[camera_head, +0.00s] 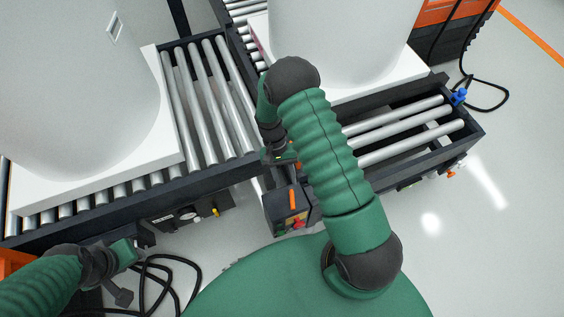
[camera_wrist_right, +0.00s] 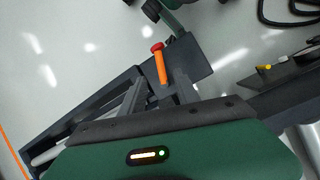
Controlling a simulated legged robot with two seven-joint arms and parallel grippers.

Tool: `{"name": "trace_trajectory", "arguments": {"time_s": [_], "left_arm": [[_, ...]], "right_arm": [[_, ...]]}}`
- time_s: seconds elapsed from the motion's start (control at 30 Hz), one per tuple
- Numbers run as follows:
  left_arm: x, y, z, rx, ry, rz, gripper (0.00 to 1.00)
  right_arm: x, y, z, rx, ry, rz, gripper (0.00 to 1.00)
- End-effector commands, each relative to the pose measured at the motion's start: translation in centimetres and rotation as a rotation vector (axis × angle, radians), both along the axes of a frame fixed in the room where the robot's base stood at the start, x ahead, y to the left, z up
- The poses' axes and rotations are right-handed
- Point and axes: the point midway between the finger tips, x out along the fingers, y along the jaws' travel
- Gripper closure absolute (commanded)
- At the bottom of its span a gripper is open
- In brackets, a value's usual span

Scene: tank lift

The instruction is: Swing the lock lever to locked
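The lock lever (camera_head: 293,198) is a short orange bar on a dark box at the near end of the right roller conveyor, with a red knob (camera_head: 298,223) beside its near end. In the right wrist view the orange lever (camera_wrist_right: 162,68) and red knob (camera_wrist_right: 157,46) lie ahead of my right gripper (camera_wrist_right: 160,84). Its two grey fingers are spread apart, with nothing seen held between them. In the head view my right gripper (camera_head: 279,157) is just beyond the lever, its fingers mostly hidden. My left gripper (camera_head: 124,252) is at lower left, away from the lever; its fingers are unclear.
Large white tanks (camera_head: 75,85) and (camera_head: 345,40) stand on white bases over the roller conveyors. A panel with a gauge and yellow handle (camera_head: 215,212) faces me on the left conveyor. Black cables (camera_head: 165,275) lie near my left gripper. Open floor (camera_head: 480,240) lies right.

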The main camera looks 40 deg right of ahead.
Motion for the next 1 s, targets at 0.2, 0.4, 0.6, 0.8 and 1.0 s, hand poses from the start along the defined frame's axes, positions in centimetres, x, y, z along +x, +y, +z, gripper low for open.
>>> {"name": "trace_trajectory", "arguments": {"time_s": [0.2, 0.4, 0.6, 0.8, 1.0], "left_arm": [[0.0, 0.0, 0.9, 0.0, 0.0, 0.0, 0.64], [0.0, 0.0, 1.0, 0.0, 0.0, 0.0, 0.64], [0.0, 0.0, 0.9, 0.0, 0.0, 0.0, 0.64], [0.0, 0.0, 1.0, 0.0, 0.0, 0.0, 0.64], [0.0, 0.0, 4.3, 0.0, 0.0, 0.0, 0.64]], "right_arm": [[2.3, -0.3, 4.8, -0.001, -0.003, -0.001, 0.62], [2.9, -0.3, 6.2, 0.0, 0.001, -0.001, 0.62], [2.9, -0.3, 6.1, 0.0, 0.001, -0.001, 0.62], [2.9, -0.3, 6.2, 0.0, 0.0, 0.0, 0.62], [3.1, 1.3, 13.9, 0.016, -0.135, 0.103, 0.62]]}}
